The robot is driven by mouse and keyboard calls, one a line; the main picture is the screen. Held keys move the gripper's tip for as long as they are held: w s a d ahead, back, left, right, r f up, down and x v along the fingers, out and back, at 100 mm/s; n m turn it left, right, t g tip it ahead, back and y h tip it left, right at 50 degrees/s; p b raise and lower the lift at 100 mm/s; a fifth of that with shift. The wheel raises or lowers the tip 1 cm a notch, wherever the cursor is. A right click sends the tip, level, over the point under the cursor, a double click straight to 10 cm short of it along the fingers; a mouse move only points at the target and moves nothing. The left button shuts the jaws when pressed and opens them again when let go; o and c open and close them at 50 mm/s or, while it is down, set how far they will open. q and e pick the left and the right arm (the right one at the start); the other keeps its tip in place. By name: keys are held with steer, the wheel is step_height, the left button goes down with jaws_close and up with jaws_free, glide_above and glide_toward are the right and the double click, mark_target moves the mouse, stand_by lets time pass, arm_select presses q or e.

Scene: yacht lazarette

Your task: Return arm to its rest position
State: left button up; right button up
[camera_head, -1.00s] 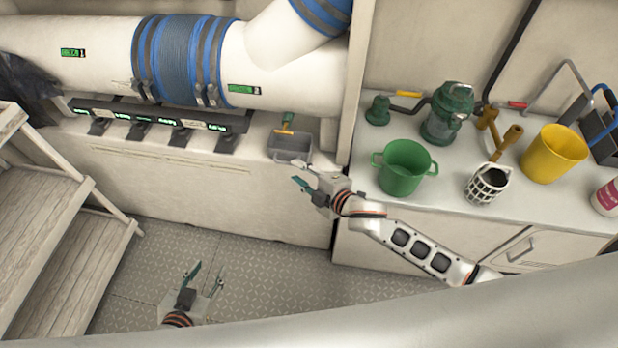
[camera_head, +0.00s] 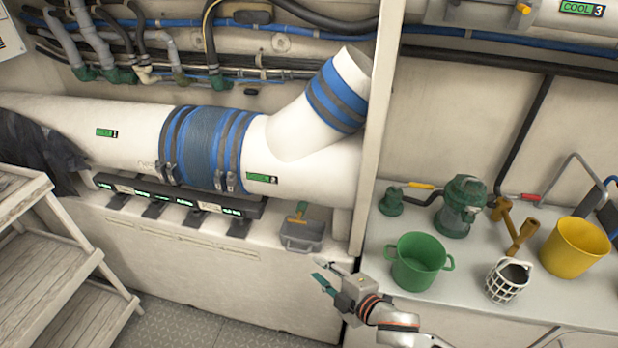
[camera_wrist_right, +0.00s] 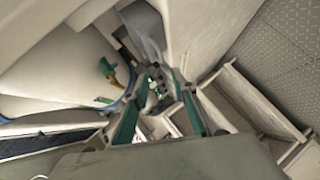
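My right arm (camera_head: 401,322) comes in from the bottom right of the head view. Its gripper (camera_head: 323,276) is in front of the white cabinet, below and a little right of the small grey bin (camera_head: 303,236), and appears apart from it. Its two fingers are spread with nothing between them. The right wrist view shows the green-padded fingers (camera_wrist_right: 157,100) apart and empty. My left gripper and arm are not in the head view now.
The counter at right holds a green bucket (camera_head: 418,263), a green lantern-like device (camera_head: 462,207), a white basket (camera_head: 508,280) and a yellow bucket (camera_head: 573,248). Wooden steps (camera_head: 50,270) stand at left. A large white pipe (camera_head: 300,145) runs along the wall. Some floor (camera_head: 185,325) shows clear.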

steer(key=s+d+f+m+h, duration=0.2)
steer(key=s+d+f+m, duration=0.3)
steer(key=s+d+m, duration=0.2)
steer(key=s+d+f+m+g+h, duration=0.1)
steer(key=s+d+f+m+h, duration=0.2)
steer(key=s+d+f+m, duration=0.2)
steer(key=s+d+m, duration=0.3)
steer(key=s+m, duration=0.1)
steer(key=s, duration=0.2)
steer(key=shift+s, duration=0.2)
steer(key=shift+a+f, duration=0.1)
